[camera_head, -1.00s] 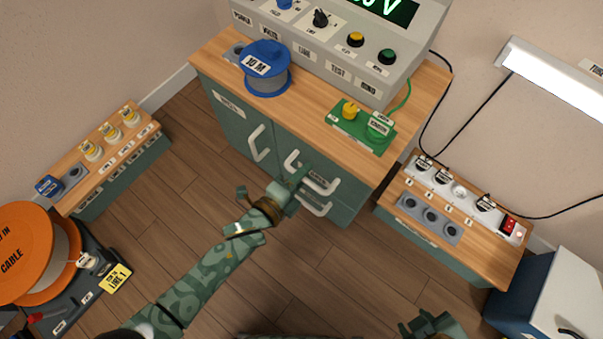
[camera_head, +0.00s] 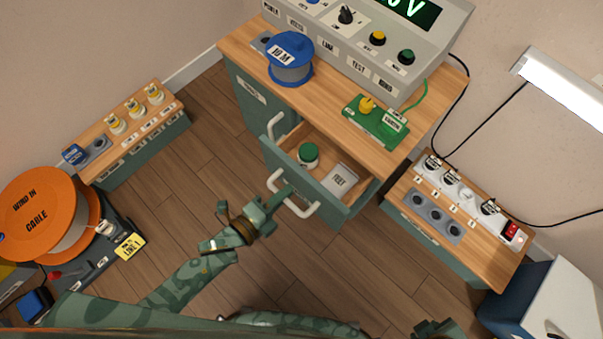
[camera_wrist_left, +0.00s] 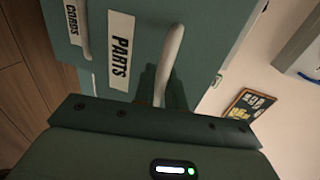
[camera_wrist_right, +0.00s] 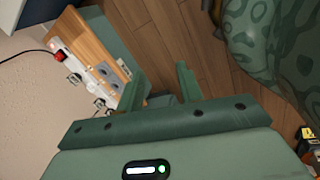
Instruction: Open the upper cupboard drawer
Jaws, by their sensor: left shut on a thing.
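The green cupboard (camera_head: 246,110) has its upper drawer (camera_head: 318,189) pulled out, with the inside in view. In it are a round green-topped item (camera_head: 308,155) and a grey labelled card or box (camera_head: 341,179). My left gripper (camera_head: 287,191) is shut on the white upper drawer handle (camera_head: 308,211), at its middle. The handle shows between the fingers in the left wrist view (camera_wrist_left: 171,62), beside a "PARTS" label. My right gripper (camera_wrist_right: 160,90) is open and empty, over the floor; only part of it shows at the head view's bottom edge.
On the cupboard top are a blue reel (camera_head: 290,62), a green board (camera_head: 376,121) and a grey meter console (camera_head: 385,45). A socket bench (camera_head: 470,240) stands right, a small bench (camera_head: 130,135) left, with an orange cable reel (camera_head: 40,212) below it. Floor before the drawer is clear.

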